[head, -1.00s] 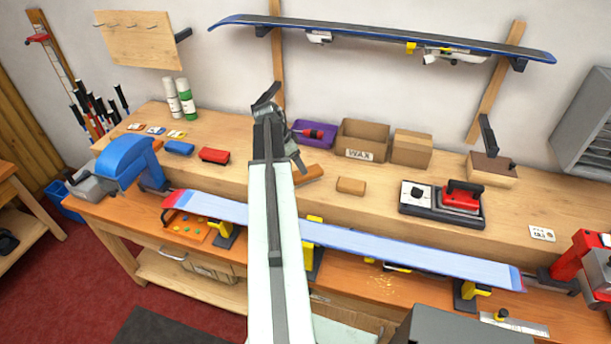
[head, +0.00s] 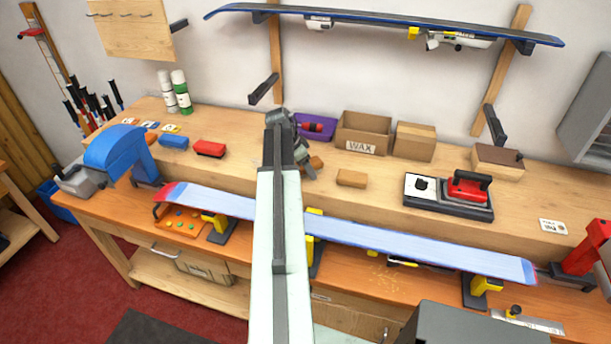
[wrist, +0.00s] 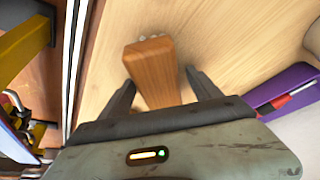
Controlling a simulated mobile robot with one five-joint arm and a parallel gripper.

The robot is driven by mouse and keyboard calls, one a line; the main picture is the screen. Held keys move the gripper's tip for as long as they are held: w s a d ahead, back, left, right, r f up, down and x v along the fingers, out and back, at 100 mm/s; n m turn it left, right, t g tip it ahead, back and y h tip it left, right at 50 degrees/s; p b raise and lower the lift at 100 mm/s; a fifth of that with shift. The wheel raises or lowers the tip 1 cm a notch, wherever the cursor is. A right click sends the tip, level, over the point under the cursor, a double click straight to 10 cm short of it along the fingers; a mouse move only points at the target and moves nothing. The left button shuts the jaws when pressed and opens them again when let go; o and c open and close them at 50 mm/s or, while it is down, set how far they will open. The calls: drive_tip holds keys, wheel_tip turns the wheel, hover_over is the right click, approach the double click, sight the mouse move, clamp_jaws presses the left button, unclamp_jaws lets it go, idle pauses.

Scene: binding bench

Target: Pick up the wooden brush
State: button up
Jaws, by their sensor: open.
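The wooden brush (wrist: 153,72) lies on the bench shelf. The wrist view shows its plain brown wooden body, with pale bristles just showing at its far end. In the head view the brush (head: 316,162) is mostly hidden behind my gripper (head: 308,170). In the wrist view my gripper (wrist: 162,88) is open, with one dark finger on each side of the brush and visible gaps between. Its near end is hidden by the gripper body. I cannot tell how far the fingertips are above the shelf.
A purple tray (head: 316,137) with a red-handled tool stands just behind. A WAX box (head: 362,134), a plain box (head: 414,142) and a brown block (head: 351,178) are to the right. A blue ski (head: 400,241) lies clamped along the front.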

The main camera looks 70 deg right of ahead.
idle(0.4)
clamp_jaws()
wheel_tip(320, 180, up, 10)
drive_tip(key=p, duration=1)
drive_tip(key=shift+r, duration=0.25)
drive_tip(key=shift+f, duration=0.1)
drive_tip(key=c, duration=0.8)
unclamp_jaws()
drive_tip(key=c, duration=0.5)
drive_tip(key=shift+m+g+y, duration=0.3)
drive_tip(key=shift+m, duration=0.6)
drive_tip(key=s+a, duration=0.1)
drive_tip(key=a, duration=0.2)
drive_tip(key=s+a+r+p, duration=0.1)
drive_tip(key=a, duration=0.3)
drive_tip(key=s+a, duration=0.2)
drive_tip(key=a, duration=0.1)
drive_tip(key=shift+a+r+p, duration=0.15)
drive_tip(key=shift+r+p, duration=0.1)
drive_tip(key=shift+p, duration=0.1)
